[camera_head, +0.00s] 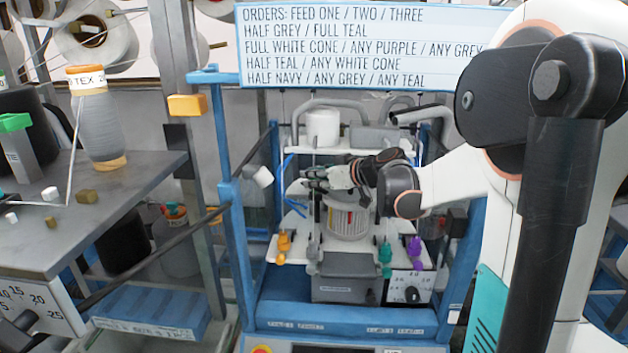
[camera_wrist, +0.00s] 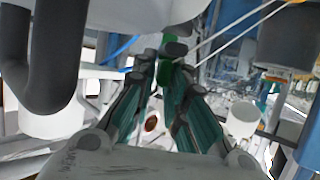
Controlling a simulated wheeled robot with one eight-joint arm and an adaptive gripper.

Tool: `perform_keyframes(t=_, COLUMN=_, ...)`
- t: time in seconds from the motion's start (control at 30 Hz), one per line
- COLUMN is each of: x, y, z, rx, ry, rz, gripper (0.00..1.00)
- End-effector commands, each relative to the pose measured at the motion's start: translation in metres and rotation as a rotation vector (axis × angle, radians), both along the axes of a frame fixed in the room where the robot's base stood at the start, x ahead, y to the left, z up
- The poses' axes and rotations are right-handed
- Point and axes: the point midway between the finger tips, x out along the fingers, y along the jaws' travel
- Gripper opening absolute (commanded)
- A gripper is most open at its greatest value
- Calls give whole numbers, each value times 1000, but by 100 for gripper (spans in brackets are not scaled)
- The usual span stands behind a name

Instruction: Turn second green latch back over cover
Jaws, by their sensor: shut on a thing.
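My gripper (camera_head: 318,178) reaches in from the right above the knitting machine's round ribbed drum (camera_head: 349,222). Other green pieces (camera_head: 385,256) hang at the machine's front right, beside purple ones (camera_head: 415,250). I cannot tell which part is the cover; the gripper and wrist hide much of the drum's top.
A blue frame (camera_head: 227,155) surrounds the machine. A white cone (camera_head: 323,127) stands on the shelf behind the gripper. Orange pieces (camera_head: 283,246) hang at the front left. A grey table (camera_head: 120,195) with a yarn cone (camera_head: 97,125) is at left. Thin yarns cross near the fingertips in the wrist view.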

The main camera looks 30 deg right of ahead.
Motion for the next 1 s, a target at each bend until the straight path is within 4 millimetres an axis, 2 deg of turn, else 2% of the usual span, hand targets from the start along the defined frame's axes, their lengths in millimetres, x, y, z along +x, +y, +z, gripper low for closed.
perform_keyframes(t=0.5, x=-1, y=0, z=-2, rx=-2, ry=4, rz=24, gripper=0)
perform_keyframes(t=0.53, x=-1, y=0, z=-2, rx=-2, ry=4, rz=24, gripper=15)
perform_keyframes(t=0.6, x=-1, y=0, z=-2, rx=-2, ry=4, rz=24, gripper=29)
perform_keyframes(t=1.0, x=-4, y=-1, z=1, rx=0, ry=2, rz=22, gripper=29)
